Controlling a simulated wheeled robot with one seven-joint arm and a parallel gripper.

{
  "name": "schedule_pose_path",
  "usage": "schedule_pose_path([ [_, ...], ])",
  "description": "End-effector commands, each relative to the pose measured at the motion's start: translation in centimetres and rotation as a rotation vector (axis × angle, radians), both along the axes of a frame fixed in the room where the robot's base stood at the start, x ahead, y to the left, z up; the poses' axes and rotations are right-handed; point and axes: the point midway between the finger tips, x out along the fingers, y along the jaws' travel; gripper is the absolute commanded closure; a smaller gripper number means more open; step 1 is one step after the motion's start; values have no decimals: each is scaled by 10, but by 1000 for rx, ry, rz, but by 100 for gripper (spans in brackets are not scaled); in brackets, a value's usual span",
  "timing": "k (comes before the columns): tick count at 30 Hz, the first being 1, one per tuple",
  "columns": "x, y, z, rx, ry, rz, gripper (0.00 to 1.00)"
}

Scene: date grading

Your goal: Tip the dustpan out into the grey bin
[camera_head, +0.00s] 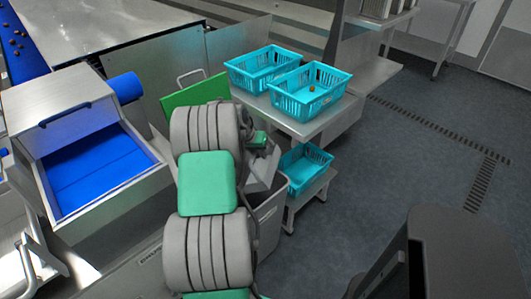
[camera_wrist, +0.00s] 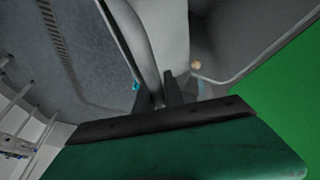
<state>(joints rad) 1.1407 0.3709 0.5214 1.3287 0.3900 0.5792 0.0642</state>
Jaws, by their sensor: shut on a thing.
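A light grey dustpan (camera_head: 262,172) shows partly behind my arm in the head view, tilted, above the grey bin (camera_head: 268,216). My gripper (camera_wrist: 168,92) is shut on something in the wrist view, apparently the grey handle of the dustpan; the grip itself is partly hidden. A small tan piece (camera_wrist: 196,64) lies on a grey surface just beyond the fingers. I cannot tell whether that surface is the dustpan or the bin. My arm hides much of the bin's mouth and its left side in the head view.
Turquoise crates (camera_head: 308,92) stand on a steel bench right of my arm, and another (camera_head: 305,168) sits on a low stand. A green panel (camera_head: 196,98) stands behind my arm. A blue-lined steel chute (camera_head: 100,175) is left. Floor at right is clear.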

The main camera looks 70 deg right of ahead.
Motion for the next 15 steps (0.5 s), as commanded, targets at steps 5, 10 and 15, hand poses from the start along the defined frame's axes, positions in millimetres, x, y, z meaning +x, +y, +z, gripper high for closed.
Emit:
schedule_pose_path([
  [5,17,0,4,-7,112,5,100],
  [10,30,0,4,-13,221,4,100],
  [15,42,1,5,-18,318,2,100],
])
